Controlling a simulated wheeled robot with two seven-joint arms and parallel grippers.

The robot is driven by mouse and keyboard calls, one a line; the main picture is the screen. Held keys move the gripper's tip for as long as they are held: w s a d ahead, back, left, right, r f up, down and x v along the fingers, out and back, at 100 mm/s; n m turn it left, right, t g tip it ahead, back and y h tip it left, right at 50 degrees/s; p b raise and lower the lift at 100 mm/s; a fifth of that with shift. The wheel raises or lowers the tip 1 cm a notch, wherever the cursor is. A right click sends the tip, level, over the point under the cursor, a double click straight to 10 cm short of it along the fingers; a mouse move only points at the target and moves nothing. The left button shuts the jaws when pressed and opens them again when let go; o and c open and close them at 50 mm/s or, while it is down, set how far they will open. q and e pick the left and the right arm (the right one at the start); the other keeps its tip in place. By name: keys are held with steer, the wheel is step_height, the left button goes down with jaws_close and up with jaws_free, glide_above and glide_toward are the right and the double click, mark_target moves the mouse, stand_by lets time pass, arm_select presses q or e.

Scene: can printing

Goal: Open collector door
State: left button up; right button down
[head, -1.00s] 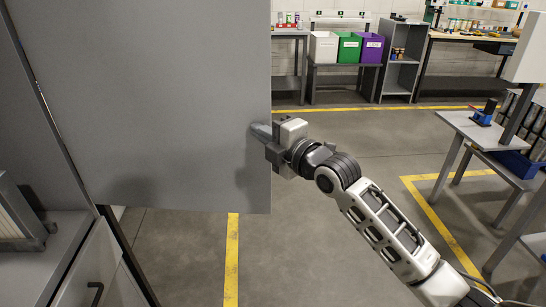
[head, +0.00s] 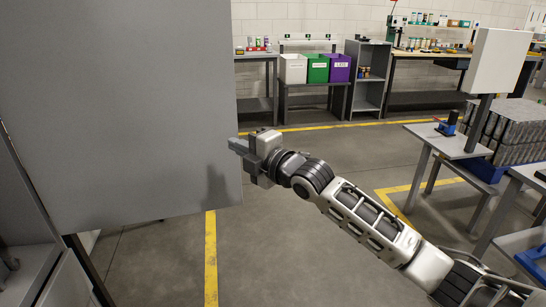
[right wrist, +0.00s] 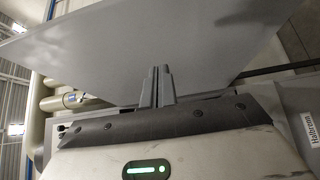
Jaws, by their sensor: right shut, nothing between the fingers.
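The collector door appears to be the large flat grey panel (head: 115,105) filling the left of the head view. It stands out from the grey cabinet (head: 25,205) at the far left, with open floor visible under its lower edge. My right gripper (head: 236,145) is at the door's free right edge, its shut fingers overlapping the near face in the picture. In the right wrist view, the two fingers (right wrist: 157,84) are together with nothing between them, and the grey door panel (right wrist: 215,50) rises just behind them. Contact cannot be told. My left gripper is not in view.
A small table (head: 440,135) and dark stacked goods (head: 515,130) stand at the right. White, green and purple bins (head: 316,68) sit on a bench at the back. The floor (head: 285,240) between door and tables is clear, with yellow lines.

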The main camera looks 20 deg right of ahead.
arm_select(q)
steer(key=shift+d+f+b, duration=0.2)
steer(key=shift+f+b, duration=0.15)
steer(key=shift+b, duration=0.85)
arm_select(e)
steer(key=d+v, duration=0.1)
steer(key=v, duration=0.9)
steer(key=shift+d, duration=0.25)
